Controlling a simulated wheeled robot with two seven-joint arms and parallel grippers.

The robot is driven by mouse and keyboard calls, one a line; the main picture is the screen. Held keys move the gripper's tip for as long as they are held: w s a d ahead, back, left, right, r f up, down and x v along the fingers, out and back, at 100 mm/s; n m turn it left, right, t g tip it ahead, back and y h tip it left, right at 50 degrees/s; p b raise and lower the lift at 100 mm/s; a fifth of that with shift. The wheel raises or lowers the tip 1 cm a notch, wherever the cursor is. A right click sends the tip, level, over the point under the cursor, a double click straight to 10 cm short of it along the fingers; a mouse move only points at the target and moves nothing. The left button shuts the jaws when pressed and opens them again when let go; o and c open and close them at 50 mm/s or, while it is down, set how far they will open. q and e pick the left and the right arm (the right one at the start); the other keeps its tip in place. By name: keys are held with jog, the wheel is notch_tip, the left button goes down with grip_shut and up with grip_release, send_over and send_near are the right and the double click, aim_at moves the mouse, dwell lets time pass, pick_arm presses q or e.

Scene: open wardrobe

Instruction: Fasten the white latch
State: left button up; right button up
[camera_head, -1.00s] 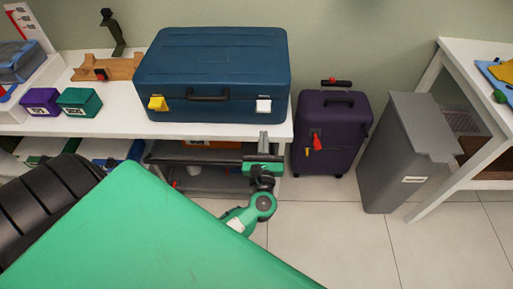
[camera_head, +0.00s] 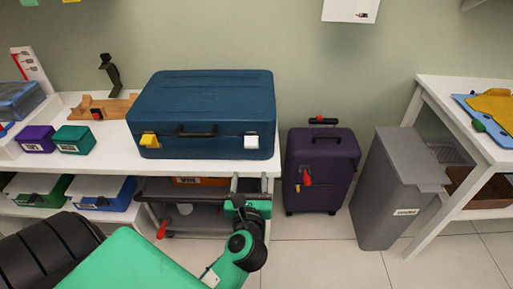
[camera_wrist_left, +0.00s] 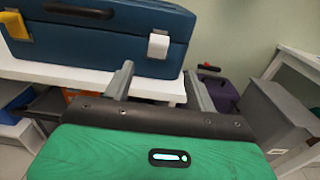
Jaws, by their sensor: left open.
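The white latch (camera_head: 251,142) is on the front of a blue case (camera_head: 205,100), near its right end. The case lies on a white shelf with its lid down. It also has a yellow latch (camera_head: 149,140) at the left and a dark handle (camera_head: 197,132) between. In the left wrist view the white latch (camera_wrist_left: 158,46) hangs on the case front, above and between my fingers; I cannot tell if it is fastened. My left gripper (camera_head: 250,181) is open and empty, in front of and below the latch, not touching it. My right gripper is out of view.
A purple suitcase (camera_head: 320,165) and a grey bin (camera_head: 385,190) stand on the floor to the right. Purple (camera_head: 36,139) and green (camera_head: 73,139) boxes sit on the shelf (camera_head: 105,160) at left. A dark cart stands below the shelf.

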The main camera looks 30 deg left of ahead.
aim_at(251, 144)
pick_arm(q)
jog(key=p+x, duration=0.1)
jog(key=x, duration=1.2)
jog(key=shift+w+a, duration=0.15)
jog(key=shift+a, duration=0.1)
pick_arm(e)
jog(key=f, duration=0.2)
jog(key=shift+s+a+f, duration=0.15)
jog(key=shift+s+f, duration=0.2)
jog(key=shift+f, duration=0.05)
